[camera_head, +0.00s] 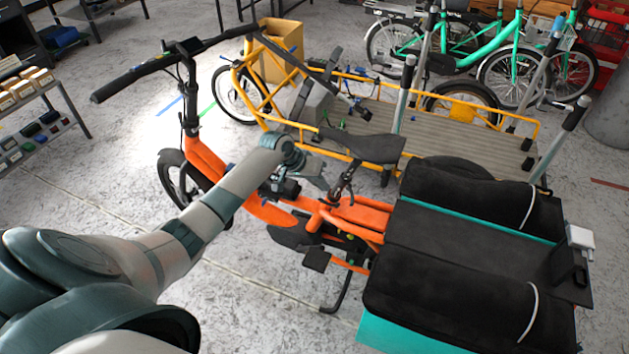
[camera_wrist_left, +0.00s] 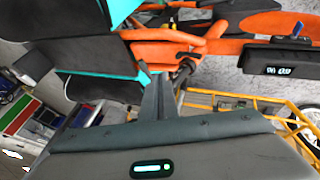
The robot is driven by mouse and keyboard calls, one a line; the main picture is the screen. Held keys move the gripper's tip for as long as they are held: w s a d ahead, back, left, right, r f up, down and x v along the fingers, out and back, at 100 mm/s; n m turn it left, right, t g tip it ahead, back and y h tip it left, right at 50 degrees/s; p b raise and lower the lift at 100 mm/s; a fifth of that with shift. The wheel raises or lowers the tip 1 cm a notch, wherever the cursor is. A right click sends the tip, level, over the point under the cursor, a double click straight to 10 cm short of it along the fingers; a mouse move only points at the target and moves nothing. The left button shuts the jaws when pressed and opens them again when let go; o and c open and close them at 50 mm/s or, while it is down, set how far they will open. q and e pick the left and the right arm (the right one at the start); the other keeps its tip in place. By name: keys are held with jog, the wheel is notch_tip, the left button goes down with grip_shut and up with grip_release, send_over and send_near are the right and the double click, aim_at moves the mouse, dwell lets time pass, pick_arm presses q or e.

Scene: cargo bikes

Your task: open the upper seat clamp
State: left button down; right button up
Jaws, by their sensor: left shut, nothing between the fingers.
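The orange cargo bike (camera_head: 205,157) stands in the middle of the head view with its black saddle (camera_head: 362,147) on a dark seat post. Dark clamp parts (camera_head: 343,183) sit on that post below the saddle; they are small, and I cannot tell the upper clamp's lever position. My left gripper (camera_head: 322,182) reaches in from the left, just left of the post. Its fingers are shut and empty. In the left wrist view the gripper (camera_wrist_left: 158,80) points at the orange frame (camera_wrist_left: 165,50), with dark post or clamp parts (camera_wrist_left: 184,70) right beside the fingertips. My right gripper is out of view.
Black bags (camera_head: 465,190) with teal edges cover the bike's rear. A yellow cargo bike (camera_head: 440,110) with a flat bed stands close behind. The handlebar (camera_head: 150,68) rises at the upper left. A shelf (camera_head: 40,115) stands at far left. Floor is clear in front.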

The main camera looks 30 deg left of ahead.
pick_arm(q)
jog(key=v, duration=0.4)
jog(key=shift+s+d+r+b, duration=0.15)
jog(key=shift+s+r+b, duration=0.15)
jog(key=shift+s+b, duration=0.1)
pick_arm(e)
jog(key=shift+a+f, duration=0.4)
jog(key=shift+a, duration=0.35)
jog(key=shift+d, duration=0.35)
pick_arm(q)
jog(key=shift+f, duration=0.1)
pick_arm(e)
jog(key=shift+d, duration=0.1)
